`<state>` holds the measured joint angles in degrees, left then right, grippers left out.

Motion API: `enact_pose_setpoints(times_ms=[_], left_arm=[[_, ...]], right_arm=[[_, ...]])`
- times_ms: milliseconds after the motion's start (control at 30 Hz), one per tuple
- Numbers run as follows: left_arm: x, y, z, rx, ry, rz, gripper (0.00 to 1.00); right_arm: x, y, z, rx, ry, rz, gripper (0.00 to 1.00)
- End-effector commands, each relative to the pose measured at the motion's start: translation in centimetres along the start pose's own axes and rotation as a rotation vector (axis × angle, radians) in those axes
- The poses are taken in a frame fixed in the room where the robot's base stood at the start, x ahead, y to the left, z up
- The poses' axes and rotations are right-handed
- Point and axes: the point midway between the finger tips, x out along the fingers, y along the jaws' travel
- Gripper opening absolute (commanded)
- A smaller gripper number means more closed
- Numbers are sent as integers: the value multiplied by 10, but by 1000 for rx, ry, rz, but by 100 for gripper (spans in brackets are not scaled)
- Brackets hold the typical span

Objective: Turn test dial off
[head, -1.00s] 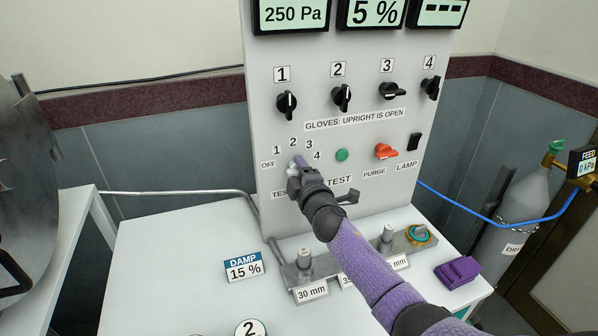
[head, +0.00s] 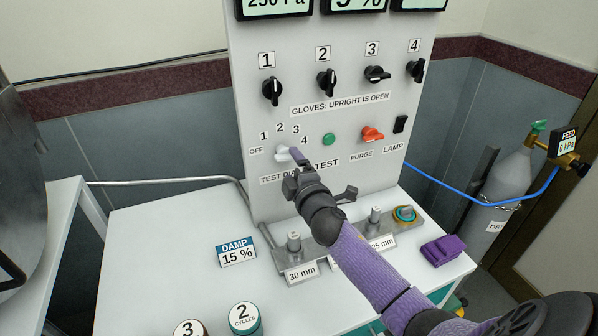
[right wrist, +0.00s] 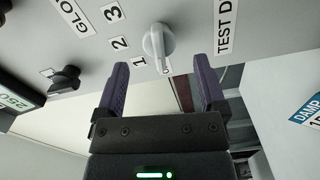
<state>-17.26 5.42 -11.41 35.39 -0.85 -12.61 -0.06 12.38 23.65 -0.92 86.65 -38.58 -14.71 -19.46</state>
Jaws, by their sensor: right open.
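The test dial (head: 283,153) is a white knob on the grey panel, with OFF to its left and 1 to 4 arched above it. In the right wrist view the dial (right wrist: 158,43) has a raised grip bar whose lower end points down past the 1, on the side where OFF lies. My right gripper (head: 296,156) is just in front and to the right of the dial. Its two purple fingers (right wrist: 163,82) are open, one on each side, with the dial beyond the tips and a gap between. My left gripper is not in view.
Above are black glove knobs (head: 272,91). A green button (head: 329,139), red purge knob (head: 372,134) and lamp switch (head: 400,124) lie right of the dial. On the white table (head: 160,250) stand a damp sign (head: 236,252), a metal rail of posts and a purple block (head: 449,247).

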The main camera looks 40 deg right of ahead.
Motion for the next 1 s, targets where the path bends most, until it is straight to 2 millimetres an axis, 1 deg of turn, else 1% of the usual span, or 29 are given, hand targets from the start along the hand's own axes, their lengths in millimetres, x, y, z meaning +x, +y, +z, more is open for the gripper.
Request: enact_pose_setpoints(times_ms=[33,100,233,333,700,767,833,867,900,967,1000], left_arm=[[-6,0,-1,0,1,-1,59],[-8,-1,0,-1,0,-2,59],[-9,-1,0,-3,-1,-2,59],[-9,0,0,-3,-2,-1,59],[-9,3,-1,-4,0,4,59],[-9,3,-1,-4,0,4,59],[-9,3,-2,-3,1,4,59],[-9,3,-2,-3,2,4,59],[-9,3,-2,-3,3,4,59],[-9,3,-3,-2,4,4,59],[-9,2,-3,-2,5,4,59]], right_arm=[[-13,2,0,0,1,-2,90],[-29,2,0,0,1,-1,90],[-48,1,0,-1,0,0,90],[-54,1,0,-1,0,1,90],[-54,0,0,0,0,1,90],[-57,-3,0,25,-14,-14,90],[-74,-19,-1,137,-78,-85,90],[-85,-30,-2,208,-122,-134,90],[-104,-46,-3,313,-190,-215,90],[-135,-69,-8,458,-290,-344,90],[-154,-82,-12,535,-348,-424,90]])
